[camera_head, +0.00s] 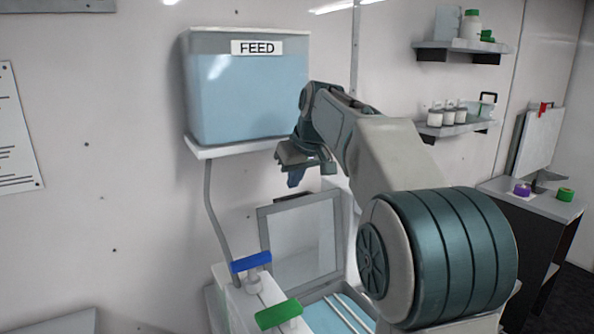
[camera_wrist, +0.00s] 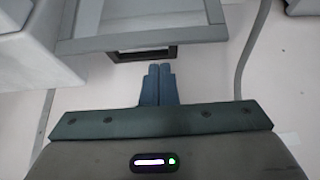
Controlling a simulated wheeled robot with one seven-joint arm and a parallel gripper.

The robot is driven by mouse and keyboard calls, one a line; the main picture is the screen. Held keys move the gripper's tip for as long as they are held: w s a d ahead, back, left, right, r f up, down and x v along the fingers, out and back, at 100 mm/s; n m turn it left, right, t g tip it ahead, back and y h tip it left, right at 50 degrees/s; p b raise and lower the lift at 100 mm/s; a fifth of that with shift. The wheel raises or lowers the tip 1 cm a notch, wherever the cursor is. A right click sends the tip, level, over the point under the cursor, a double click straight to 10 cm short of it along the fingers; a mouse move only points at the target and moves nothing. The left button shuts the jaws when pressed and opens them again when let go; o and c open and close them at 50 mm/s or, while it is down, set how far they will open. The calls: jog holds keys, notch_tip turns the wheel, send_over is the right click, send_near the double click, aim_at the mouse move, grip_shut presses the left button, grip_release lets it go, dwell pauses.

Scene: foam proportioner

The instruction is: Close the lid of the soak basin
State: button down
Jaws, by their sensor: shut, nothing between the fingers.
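The soak basin (camera_head: 312,322) is at the bottom of the head view, with blue liquid and pale bars inside it. Its lid (camera_head: 300,243), a clear panel in a grey frame, stands open and upright at the back of the basin. The lid's frame shows upside down at the top of the wrist view (camera_wrist: 140,43), with a dark handle (camera_wrist: 112,56) on its edge. My gripper (camera_head: 294,180) is shut and empty, above the lid's top edge. In the wrist view its blue fingertips (camera_wrist: 159,70) are close to the handle; I cannot tell whether they touch it.
A FEED tank (camera_head: 248,95) sits on a wall shelf (camera_head: 235,148) behind my gripper, with a grey hose (camera_head: 212,215) running down. A blue valve handle (camera_head: 251,262) and a green one (camera_head: 279,314) stand left of the basin. Shelves and a side counter (camera_head: 535,203) are at right.

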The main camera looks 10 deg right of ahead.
jog(key=x, duration=0.5)
jog(key=shift+f, duration=0.1)
dwell(0.3)
